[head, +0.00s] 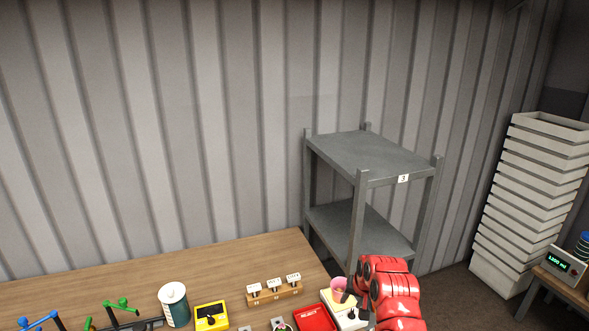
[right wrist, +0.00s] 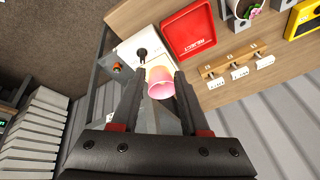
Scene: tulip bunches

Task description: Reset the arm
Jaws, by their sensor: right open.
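My right arm, red, comes in at the lower right of the head view, over the table's right end. I cannot tell whether a finger touches the cup. A white device (right wrist: 142,50) with a black knob lies beyond the fingertips. My left gripper is not in view.
The wooden table (head: 230,262) holds a red tray (head: 315,318), a wooden block with white labels (head: 274,290), a yellow box (head: 211,316) and a white-lidded canister (head: 174,303). A grey shelf (head: 368,153) stands behind my right arm. Stacked pale trays (head: 528,195) stand at the right.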

